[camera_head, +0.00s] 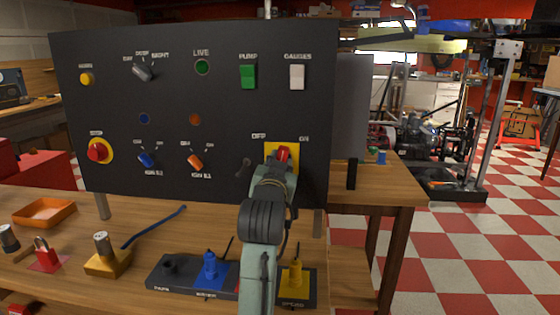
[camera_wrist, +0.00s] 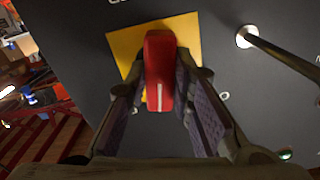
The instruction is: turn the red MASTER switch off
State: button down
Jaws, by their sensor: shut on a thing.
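The red MASTER switch (camera_head: 284,152) is a bar-shaped knob on a yellow square plate (camera_head: 270,147) at the lower right of the black panel. OFF is printed above left of it and ON above right. In the wrist view the red knob (camera_wrist: 160,60) stands between both fingers of my gripper (camera_wrist: 163,92), which are shut on its sides. Its white line points toward the bottom of that view. In the head view my gripper (camera_head: 277,166) covers the knob's lower part, and I cannot tell exactly which label the knob points to.
A green PUMP rocker (camera_head: 248,76) and white GAUGES rocker (camera_head: 297,77) are above. Blue (camera_head: 209,268) and yellow (camera_head: 295,279) connectors stand on the bench below.

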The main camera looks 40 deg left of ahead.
jog(key=n+p, duration=0.4)
jog(key=n, duration=0.7)
jog(key=shift+p, duration=0.4)
jog(key=shift+n, duration=0.4)
jog(key=c, duration=1.4)
grip_release()
jog(key=v, duration=1.2)
jog(key=shift+s+a, duration=0.1)
jog(key=shift+s, duration=0.05)
